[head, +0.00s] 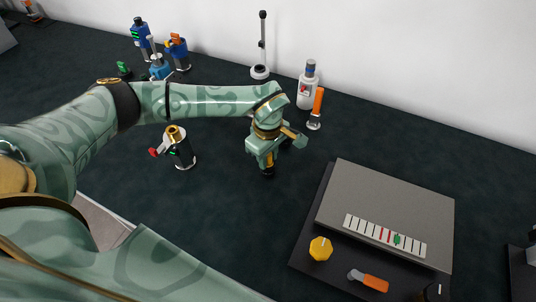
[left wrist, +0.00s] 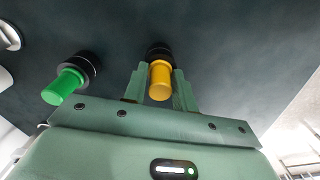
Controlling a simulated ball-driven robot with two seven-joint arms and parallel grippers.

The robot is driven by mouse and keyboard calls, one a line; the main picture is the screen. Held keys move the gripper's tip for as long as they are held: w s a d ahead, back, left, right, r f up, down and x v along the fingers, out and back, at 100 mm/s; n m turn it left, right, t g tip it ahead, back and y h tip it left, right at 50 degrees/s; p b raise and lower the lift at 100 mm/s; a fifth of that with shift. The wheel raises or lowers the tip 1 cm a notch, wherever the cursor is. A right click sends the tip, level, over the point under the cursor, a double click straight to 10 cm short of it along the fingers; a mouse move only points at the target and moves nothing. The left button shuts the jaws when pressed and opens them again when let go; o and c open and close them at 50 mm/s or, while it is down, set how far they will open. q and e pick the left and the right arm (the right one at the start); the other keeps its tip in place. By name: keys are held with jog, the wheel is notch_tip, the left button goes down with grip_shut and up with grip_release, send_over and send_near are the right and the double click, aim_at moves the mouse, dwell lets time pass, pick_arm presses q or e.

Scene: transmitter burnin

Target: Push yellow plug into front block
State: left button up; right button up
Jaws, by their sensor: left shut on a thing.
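My left gripper (head: 267,163) points down over the dark table, left of the grey panel. In the left wrist view, its two green fingers (left wrist: 159,88) stand on either side of the yellow plug (left wrist: 160,80) and are shut on it. A black round block (left wrist: 158,50) is right at the plug's far end; I cannot tell how deep the plug sits in it. In the head view, only a small dark and yellow bit (head: 268,171) shows below the fingers. A green plug (left wrist: 63,87) with a black round block (left wrist: 80,66) is to the left in the wrist view. My right gripper is not in view.
The grey panel (head: 385,195) with a yellow knob (head: 320,248) and orange-handled lever (head: 372,282) is at right. A black cylinder with a red part (head: 180,150) stands left of the gripper. A white bottle (head: 307,92) and orange-handled tool (head: 317,108) stand behind.

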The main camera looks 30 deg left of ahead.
pick_arm(q)
jog(key=o, duration=1.1)
notch_tip(320, 180, up, 16)
jog(key=p, duration=0.3)
jog(key=shift+r, duration=0.1)
